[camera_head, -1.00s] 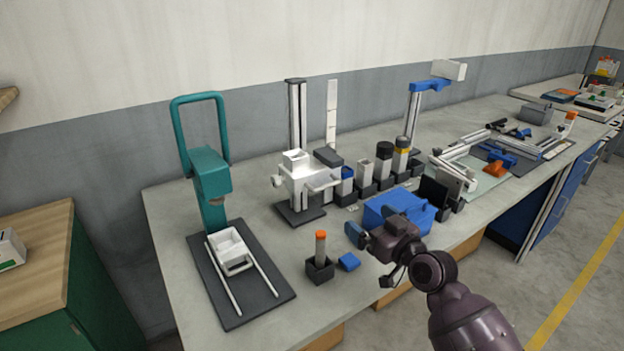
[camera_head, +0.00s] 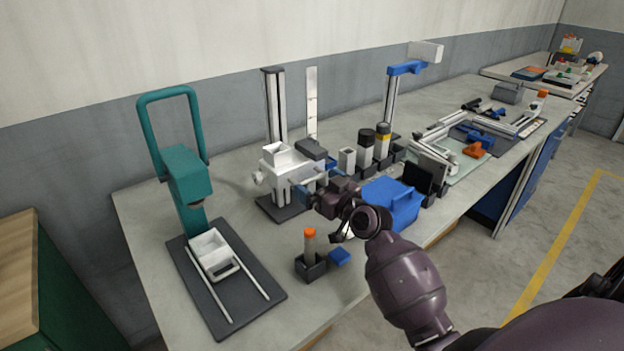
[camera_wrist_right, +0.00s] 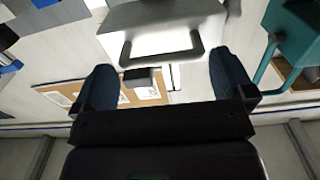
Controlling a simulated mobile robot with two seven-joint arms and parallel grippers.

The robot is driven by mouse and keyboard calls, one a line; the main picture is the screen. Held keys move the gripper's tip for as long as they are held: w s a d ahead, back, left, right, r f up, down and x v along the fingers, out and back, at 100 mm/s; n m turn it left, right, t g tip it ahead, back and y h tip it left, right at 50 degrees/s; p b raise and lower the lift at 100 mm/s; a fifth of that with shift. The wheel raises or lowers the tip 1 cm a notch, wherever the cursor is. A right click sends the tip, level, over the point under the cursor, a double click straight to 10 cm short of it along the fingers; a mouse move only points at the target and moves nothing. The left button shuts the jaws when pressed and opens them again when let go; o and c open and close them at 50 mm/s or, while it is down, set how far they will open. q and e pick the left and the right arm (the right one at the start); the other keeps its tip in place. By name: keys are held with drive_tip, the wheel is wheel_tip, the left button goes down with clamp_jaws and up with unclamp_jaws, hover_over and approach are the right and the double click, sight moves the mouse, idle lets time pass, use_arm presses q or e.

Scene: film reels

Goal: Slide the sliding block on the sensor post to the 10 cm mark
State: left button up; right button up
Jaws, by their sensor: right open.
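The sensor post (camera_head: 274,100) stands upright on a dark base plate (camera_head: 272,208) near the back of the bench. The white sliding block (camera_head: 284,166) sits low on it, with bars sticking out. A pale upright scale strip (camera_head: 311,100) stands just right of the post; its marks are too small to read. My right gripper (camera_head: 317,182) is open in front of the block's right side and partly hides it. In the right wrist view my open fingers (camera_wrist_right: 163,80) have a block with a U-shaped handle (camera_wrist_right: 160,48) ahead, between them; contact cannot be told. My left gripper is not in view.
A teal press (camera_head: 188,175) with a white tray stands at the left.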

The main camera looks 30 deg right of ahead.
sight(297, 162)
drive_tip(key=shift+w+a, duration=0.1)
drive_tip(key=shift+w, duration=1.3)
